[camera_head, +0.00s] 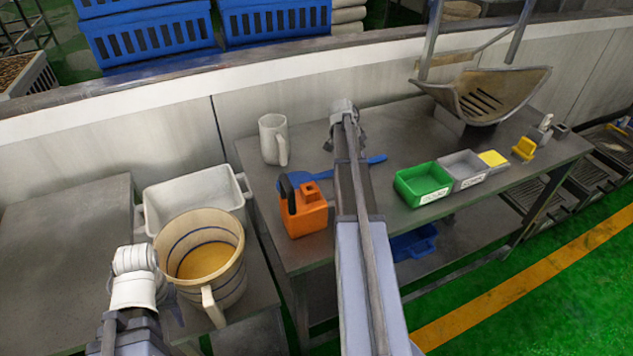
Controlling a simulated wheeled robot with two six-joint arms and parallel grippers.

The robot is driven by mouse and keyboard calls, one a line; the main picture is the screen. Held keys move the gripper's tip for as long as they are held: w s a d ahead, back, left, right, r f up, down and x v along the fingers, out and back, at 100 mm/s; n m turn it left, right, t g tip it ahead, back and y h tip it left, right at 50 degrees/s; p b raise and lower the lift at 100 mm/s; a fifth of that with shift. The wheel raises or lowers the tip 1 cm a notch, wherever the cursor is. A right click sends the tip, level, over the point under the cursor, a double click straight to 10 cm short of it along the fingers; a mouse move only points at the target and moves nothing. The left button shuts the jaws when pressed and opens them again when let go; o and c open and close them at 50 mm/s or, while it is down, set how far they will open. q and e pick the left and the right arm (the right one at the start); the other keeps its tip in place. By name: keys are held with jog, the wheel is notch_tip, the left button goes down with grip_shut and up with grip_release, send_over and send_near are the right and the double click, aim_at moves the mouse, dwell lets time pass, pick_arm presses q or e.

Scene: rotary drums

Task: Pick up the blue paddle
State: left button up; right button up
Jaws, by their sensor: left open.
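The blue paddle (375,160) lies on the grey metal table (405,135) in the head view. My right arm crosses in front of its middle, and the orange jug (303,213) stands in front of its left part. My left gripper (173,308) is low at the left, beside the beige bucket, well apart from the paddle. It is open and only partly visible, with no object seen in it. My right gripper (346,135) is at the far end of my outstretched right arm, above the table behind the paddle. Its fingers are mostly hidden, so its opening is unclear.
A white pitcher (272,140) stands at the table's back left. Green (424,184), grey and yellow bins stand to the right, below a metal chute (520,88). A beige bucket (225,235) and white tub (165,198) stand at the left.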

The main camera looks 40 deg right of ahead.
grip_shut()
dwell(0.4)
